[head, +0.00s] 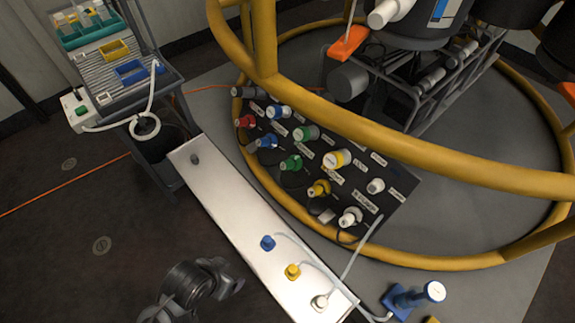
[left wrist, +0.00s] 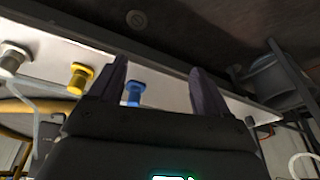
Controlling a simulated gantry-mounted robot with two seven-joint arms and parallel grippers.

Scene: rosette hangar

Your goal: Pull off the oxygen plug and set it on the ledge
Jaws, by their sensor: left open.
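Coloured plugs sit in two rows on a dark panel inside the yellow ring. They include a green plug (head: 291,163), a yellow plug (head: 319,188) and a white plug (head: 350,217). The labels are too small to read, so I cannot tell which is the oxygen plug. The pale ledge (head: 225,207) runs in front of the panel. My left gripper (left wrist: 160,80) is open and empty in the left wrist view, with the ledge beyond its fingers. In the head view my left arm is low, left of the ledge. My right gripper is not in view.
A blue fitting (head: 268,243), a yellow fitting (head: 292,271) and a white fitting (head: 320,302) stand on the ledge's near half, with pale hoses. A small dark knob (head: 194,159) is at its far end; bare surface lies between. The yellow rail (head: 400,147) overhangs the panel.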

